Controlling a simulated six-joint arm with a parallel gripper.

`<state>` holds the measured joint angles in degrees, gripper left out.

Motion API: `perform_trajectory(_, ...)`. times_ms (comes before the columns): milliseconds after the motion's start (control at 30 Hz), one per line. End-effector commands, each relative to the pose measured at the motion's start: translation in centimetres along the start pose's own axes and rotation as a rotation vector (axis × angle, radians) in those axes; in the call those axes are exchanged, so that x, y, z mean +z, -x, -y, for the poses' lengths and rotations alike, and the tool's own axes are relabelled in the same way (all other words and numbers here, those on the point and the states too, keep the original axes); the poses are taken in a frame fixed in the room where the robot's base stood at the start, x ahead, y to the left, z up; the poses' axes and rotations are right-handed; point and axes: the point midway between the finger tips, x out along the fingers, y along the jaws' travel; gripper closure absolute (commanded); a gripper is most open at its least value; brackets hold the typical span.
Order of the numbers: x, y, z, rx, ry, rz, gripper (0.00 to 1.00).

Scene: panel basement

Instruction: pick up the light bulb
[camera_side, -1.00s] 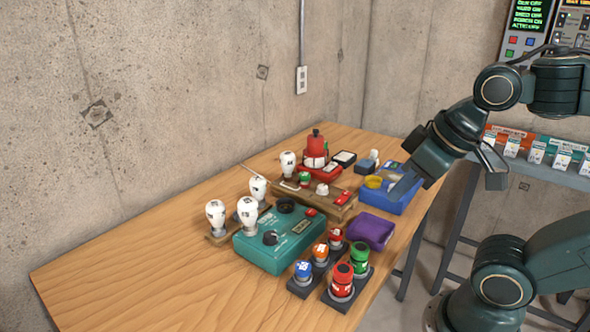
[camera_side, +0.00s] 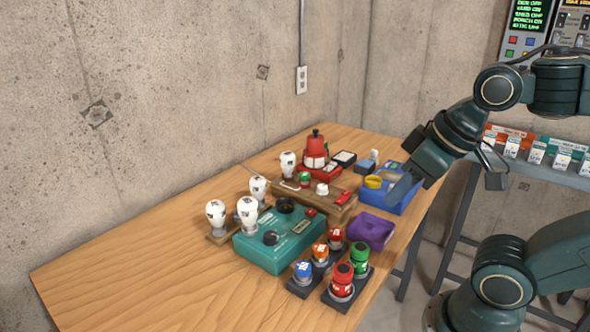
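Several white light bulbs stand upright on the left half of the wooden table. One bulb (camera_side: 216,212) is at the far left, another (camera_side: 247,209) stands beside it at the edge of the teal box, a third (camera_side: 258,187) is just behind, and a fourth (camera_side: 288,160) is farther back. Which one the task means cannot be told. My gripper (camera_side: 401,190) is over the blue bin at the right side of the table, well away from the bulbs. Its fingers overlap in this view, so their opening is unclear. Nothing can be seen held in it.
The teal box (camera_side: 277,252) stands in front of the bulbs. A blue bin (camera_side: 413,193), purple container (camera_side: 371,228), wooden rack (camera_side: 330,205), red device (camera_side: 315,148) and coloured buttons (camera_side: 343,280) crowd the right. The table's front left (camera_side: 130,280) is clear; a concrete wall rises behind.

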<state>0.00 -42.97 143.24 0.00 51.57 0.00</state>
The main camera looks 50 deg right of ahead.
Motion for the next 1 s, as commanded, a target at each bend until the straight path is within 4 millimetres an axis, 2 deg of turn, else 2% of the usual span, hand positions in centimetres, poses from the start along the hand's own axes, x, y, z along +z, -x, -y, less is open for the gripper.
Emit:
perform_trajectory(33, 0.0, 0.0, 0.0, 0.0, 0.0, 0.0, 0.65)
perform_trajectory(100, 0.0, 0.0, 0.0, 0.0, 0.0, 0.0, 0.51)
perform_trajectory(133, 0.0, 0.0, 0.0, 0.0, 0.0, 0.0, 0.47)
perform_trajectory(567, -0.5, 0.1, 0.0, -0.001, -0.024, 0.007, 0.47)
perform_trajectory(767, -2.6, 0.2, 0.2, -0.001, -0.132, 0.042, 0.47)
perform_trajectory(1000, -7.0, -0.3, 0.5, 0.013, -0.362, 0.112, 0.47)
